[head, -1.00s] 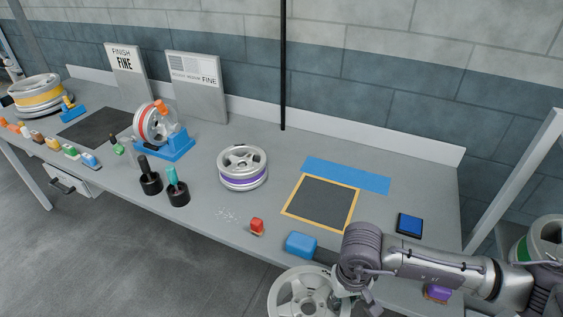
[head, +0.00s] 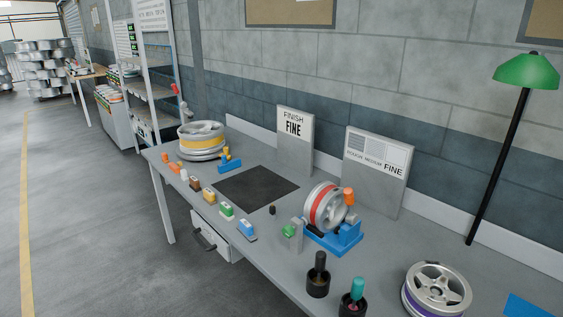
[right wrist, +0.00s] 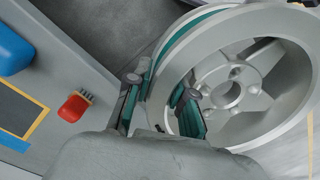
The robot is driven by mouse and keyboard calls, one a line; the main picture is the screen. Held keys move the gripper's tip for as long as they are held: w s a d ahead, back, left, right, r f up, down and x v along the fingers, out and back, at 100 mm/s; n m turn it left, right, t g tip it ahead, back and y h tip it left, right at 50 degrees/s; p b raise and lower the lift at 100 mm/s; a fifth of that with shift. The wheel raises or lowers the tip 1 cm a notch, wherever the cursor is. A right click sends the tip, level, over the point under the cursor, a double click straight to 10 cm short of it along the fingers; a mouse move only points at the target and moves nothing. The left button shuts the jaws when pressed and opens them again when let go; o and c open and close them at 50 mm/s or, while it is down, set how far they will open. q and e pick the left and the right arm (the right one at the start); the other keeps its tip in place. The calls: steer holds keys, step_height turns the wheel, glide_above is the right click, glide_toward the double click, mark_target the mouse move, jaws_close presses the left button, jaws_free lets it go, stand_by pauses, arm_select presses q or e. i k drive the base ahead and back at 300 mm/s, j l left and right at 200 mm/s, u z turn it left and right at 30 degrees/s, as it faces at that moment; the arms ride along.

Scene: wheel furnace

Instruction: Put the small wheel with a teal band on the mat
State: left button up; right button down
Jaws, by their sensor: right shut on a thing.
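In the right wrist view, a grey five-spoke wheel with a teal band (right wrist: 228,93) fills the right side. My right gripper (right wrist: 160,104) is shut on its rim, one finger outside and one inside. The wheel hangs over the floor, beside the table edge. At the left of that view, part of a dark mat with a yellow border (right wrist: 14,112) shows on the table. In the head view, a plain dark mat (head: 256,188) lies farther along the table. My left gripper is not in view, and neither gripper shows in the head view.
A purple-banded wheel (head: 436,290), a red-banded wheel (head: 325,206) on a blue stand (head: 335,240) and a yellow-banded wheel (head: 201,140) occupy the table. A blue block (right wrist: 12,48) and a red brush (right wrist: 73,107) are near the yellow-bordered mat. The aisle floor is clear.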

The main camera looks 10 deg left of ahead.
mark_target(252, 184)
steer(key=i+j, duration=0.15)
steer(key=j, duration=0.2)
steer(key=i+j, duration=0.15)
steer(key=j, duration=0.2)
steer(key=i+j, duration=0.15)
steer(key=j, duration=0.2)
steer(key=i+j, duration=0.15)
steer(key=j, duration=0.2)
steer(key=i+j, duration=0.1)
steer(key=j, duration=0.25)
steer(key=i+j, duration=0.15)
steer(key=j, duration=0.2)
steer(key=i+j, duration=0.15)
steer(key=j, duration=0.15)
